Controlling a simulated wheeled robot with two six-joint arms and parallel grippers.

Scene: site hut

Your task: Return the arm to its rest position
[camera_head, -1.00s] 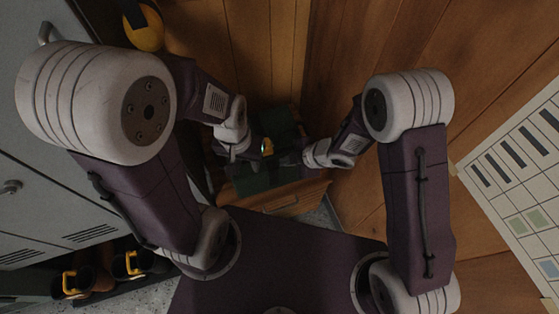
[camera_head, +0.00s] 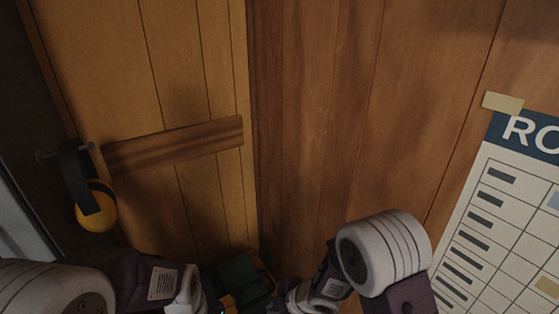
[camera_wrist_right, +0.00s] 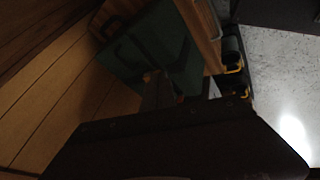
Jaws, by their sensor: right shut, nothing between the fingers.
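My right arm (camera_head: 385,255) comes in at the lower right of the head view, bent toward the middle. Its gripper (camera_head: 281,303) is small and dark at the bottom edge, beside a dark green case (camera_head: 238,278). The right gripper is shut with nothing in it. In the right wrist view its dark body fills the bottom, and its fingers (camera_wrist_right: 160,90) point toward the green case (camera_wrist_right: 150,48). My left arm (camera_head: 165,285) comes in at the lower left. Its gripper end is dark and cut off by the bottom edge, so its jaws cannot be made out.
Wooden plank walls meet in a corner behind the arms. A yellow-orange item (camera_head: 96,208) hangs by a dark strap from a hook at left. A paper chart (camera_head: 500,225) is taped to the right wall. In the wrist view, dark boots (camera_wrist_right: 232,50) stand by the speckled floor (camera_wrist_right: 280,70).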

